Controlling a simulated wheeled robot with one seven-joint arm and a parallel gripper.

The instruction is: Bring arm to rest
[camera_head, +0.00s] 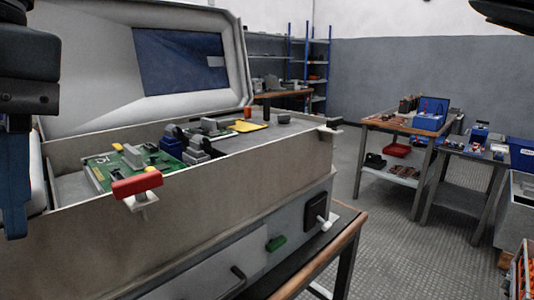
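A dark part of my arm (28,85) hangs at the left edge, in front of the open case. A narrow blue-grey piece hangs below it, cut off by the frame edge. I cannot make out two fingertips, so whether my gripper is open or shut does not show. Another dark shape (508,12) cuts into the top right corner; I cannot tell what it is. Nothing is visibly held.
A large grey case (215,190) with a raised lid (95,60) stands close on a bench (345,240). It holds a green circuit board (105,170); a red handle (137,185) sits on its near rim. Worktables (400,125) stand at right. Floor (400,250) between is clear.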

